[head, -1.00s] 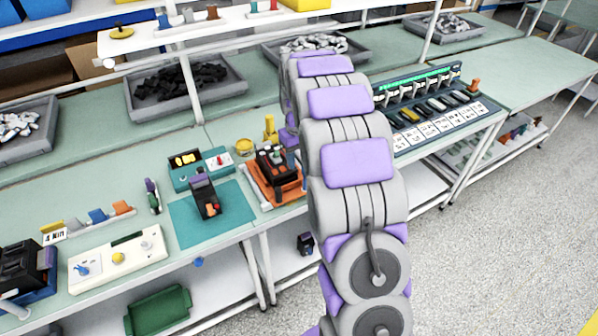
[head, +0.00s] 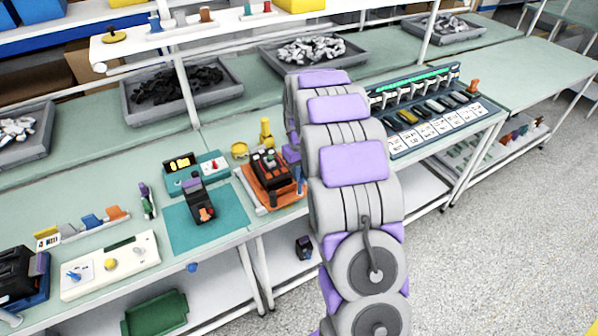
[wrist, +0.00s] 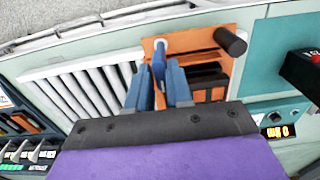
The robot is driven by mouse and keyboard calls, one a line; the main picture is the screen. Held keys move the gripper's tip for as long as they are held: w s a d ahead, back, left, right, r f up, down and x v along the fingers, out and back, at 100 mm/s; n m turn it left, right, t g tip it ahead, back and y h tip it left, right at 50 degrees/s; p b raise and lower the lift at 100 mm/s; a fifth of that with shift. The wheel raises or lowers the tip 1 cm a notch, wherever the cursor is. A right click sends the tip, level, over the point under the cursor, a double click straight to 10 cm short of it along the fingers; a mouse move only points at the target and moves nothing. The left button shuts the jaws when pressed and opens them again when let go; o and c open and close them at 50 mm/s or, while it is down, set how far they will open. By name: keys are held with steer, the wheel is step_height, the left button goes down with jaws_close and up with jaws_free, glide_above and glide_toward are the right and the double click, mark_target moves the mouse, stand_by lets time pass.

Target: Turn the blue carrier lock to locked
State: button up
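The orange carrier (head: 249,190) sits on the bench with a dark breaker block (head: 270,168) on it. In the wrist view the carrier plate (wrist: 215,38) lies just beyond my gripper. In the head view my arm hides most of the gripper.
A teal mat (head: 190,235) with a dark handheld device (head: 200,205) lies left of the carrier. A yellow post (head: 266,132) stands behind it. A breaker rack (head: 398,150) is to the right.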

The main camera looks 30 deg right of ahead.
steer(key=shift+d+f, duration=0.1)
steer(key=shift+d, duration=0.45)
steer(key=c, duration=0.3)
steer(key=shift+a, duration=0.8)
jaws_close()
steer(key=shift+d+r+m+p, duration=0.2)
steer(key=shift+d+m+p, duration=0.05)
steer(key=shift+m+p, duration=0.25)
steer(key=m+p, duration=0.3)
steer(key=shift+w+r+m, duration=0.1)
steer(key=shift+r+m, duration=0.05)
steer(key=shift+m, duration=0.25)
steer(key=m+p, duration=0.3)
steer(key=m, duration=0.3)
steer(key=m+p, duration=0.1)
steer(key=m, duration=0.3)
steer(key=shift+p, duration=0.4)
steer(key=shift+m+p, duration=0.45)
steer(key=shift+m, duration=1.05)
steer(key=o, duration=0.7)
jaws_free()
steer(key=shift+f, duration=0.2)
